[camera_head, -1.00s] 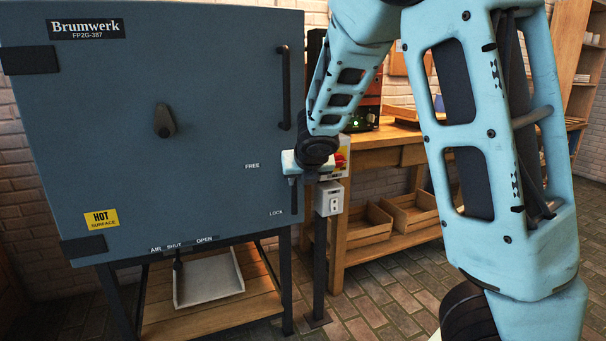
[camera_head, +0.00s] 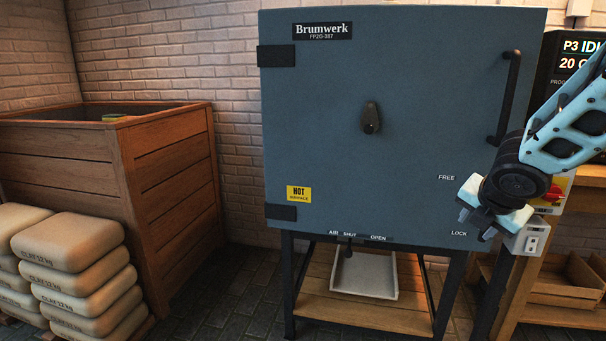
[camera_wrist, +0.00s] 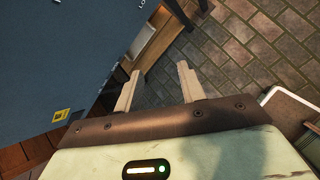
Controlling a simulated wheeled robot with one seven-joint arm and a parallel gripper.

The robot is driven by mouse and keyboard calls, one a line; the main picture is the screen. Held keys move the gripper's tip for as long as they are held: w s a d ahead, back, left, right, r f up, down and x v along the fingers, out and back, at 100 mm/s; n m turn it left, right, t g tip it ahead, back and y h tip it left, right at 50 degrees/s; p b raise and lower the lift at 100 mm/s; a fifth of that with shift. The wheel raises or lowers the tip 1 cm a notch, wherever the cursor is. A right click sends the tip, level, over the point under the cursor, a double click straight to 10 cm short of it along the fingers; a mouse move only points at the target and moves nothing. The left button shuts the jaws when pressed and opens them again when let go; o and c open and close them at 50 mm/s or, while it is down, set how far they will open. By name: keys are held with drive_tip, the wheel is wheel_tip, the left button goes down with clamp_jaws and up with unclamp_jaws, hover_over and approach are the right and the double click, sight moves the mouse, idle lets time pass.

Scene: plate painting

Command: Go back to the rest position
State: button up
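My gripper (camera_head: 478,226) is at the right of the head view, in front of the lower right edge of the blue-grey Brumwerk kiln (camera_head: 330,120), beside the LOCK label. In the wrist view my gripper (camera_wrist: 158,76) has its two pale fingers apart with nothing between them. The kiln door is closed, with a dark handle (camera_head: 509,97) at its right edge. The latch by the FREE and LOCK labels is hidden behind my gripper. The air lever (camera_head: 348,249) sits below the door, near SHUT.
A wooden bin (camera_head: 165,160) and stacked clay bags (camera_head: 75,270) stand at the left. A pale tray (camera_head: 365,277) lies on the shelf under the kiln. A grey switch box (camera_head: 527,238) is close to my gripper. A wooden crate (camera_head: 558,285) is at the lower right.

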drive_tip(key=s+a+f+m+g+y, duration=0.25)
drive_tip(key=s+a+m, duration=0.55)
drive_tip(key=s+a, duration=0.45)
drive_tip(key=s+a+f+m+g+y, duration=0.15)
drive_tip(key=s+a+m+g, duration=0.25)
drive_tip(key=s+a+m, duration=0.85)
drive_tip(key=s+d+r+n+p, duration=0.1)
drive_tip(key=r+p, duration=0.8)
drive_tip(key=s+d+r+n+p, duration=0.1)
drive_tip(key=s+r+n+p, duration=0.1)
drive_tip(key=r+p, duration=0.7)
drive_tip(key=shift+s+d+r+h+p, duration=0.2)
drive_tip(key=shift+s+h+p, duration=0.1)
drive_tip(key=shift+p, duration=0.15)
